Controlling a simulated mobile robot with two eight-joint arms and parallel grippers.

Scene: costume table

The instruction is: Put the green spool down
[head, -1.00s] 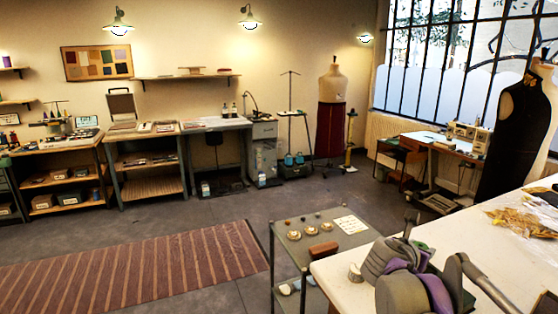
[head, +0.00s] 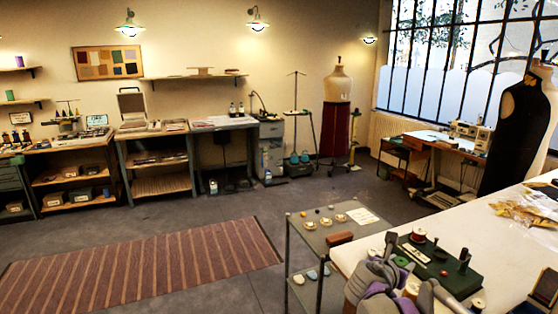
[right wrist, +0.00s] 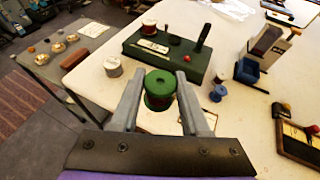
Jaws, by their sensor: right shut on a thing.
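The green spool (right wrist: 158,84) has green ends and dark thread around its middle. In the right wrist view it is between the two grey fingers of my right gripper (right wrist: 160,90), which is shut on it. The spool is over the white table (right wrist: 228,135); I cannot tell whether it touches the top. My left gripper is in neither current view.
A green box (right wrist: 165,55) with a red spool (right wrist: 149,27) on it stands just beyond the gripper. A grey cart (head: 310,240) adjoins the table. Bare white tabletop lies between.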

